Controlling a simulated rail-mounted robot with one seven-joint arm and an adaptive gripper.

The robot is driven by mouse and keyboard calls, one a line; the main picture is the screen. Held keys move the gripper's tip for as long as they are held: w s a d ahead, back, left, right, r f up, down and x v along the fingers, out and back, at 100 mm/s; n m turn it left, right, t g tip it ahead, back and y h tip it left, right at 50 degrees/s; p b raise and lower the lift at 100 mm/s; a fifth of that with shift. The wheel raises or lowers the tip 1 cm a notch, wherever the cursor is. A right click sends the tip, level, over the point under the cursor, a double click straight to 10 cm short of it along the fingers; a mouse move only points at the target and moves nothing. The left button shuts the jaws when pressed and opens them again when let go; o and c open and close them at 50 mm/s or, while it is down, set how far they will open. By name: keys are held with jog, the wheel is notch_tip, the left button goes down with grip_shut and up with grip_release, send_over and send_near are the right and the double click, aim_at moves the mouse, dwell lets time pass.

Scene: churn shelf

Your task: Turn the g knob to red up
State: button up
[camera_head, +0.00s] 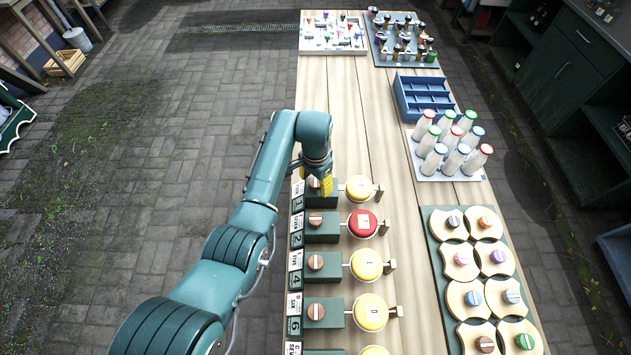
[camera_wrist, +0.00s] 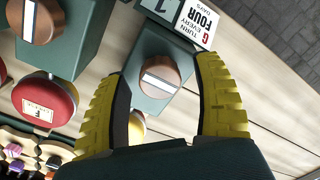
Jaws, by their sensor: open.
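The g knob (camera_wrist: 160,78) is a round brown knob with a white stripe across its face, on a dark green block in the wrist view. A card reading "G turn every four days" (camera_wrist: 190,22) is beside it. My gripper (camera_wrist: 163,70) has two yellow ribbed fingers, open, one on each side of the knob. I cannot tell if they touch it. No red shows on the knob's visible face. In the head view the g knob (camera_head: 315,182) is partly hidden by my gripper (camera_head: 327,184). Its yellow disc (camera_head: 358,188) stands to its right.
Closest along the row is another knob (camera_wrist: 38,20) with a red disc (camera_wrist: 45,102). More knobs on green blocks follow toward the front. White bottles (camera_head: 455,140), a blue crate (camera_head: 425,98) and a green board of round pieces (camera_head: 437,215) stand to the right.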

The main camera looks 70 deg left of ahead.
grip_shut()
jog(key=shift+n, duration=0.4)
jog(key=n+p, duration=0.1)
jog(key=n, duration=0.2)
jog(key=shift+n+p, duration=0.35)
jog(key=shift+n, duration=0.05)
jog(key=n, duration=0.4)
jog(key=shift+p, duration=0.3)
jog(key=n, duration=0.5)
jog(key=shift+f, duration=0.1)
jog(key=n, duration=0.4)
jog(key=shift+n, duration=0.3)
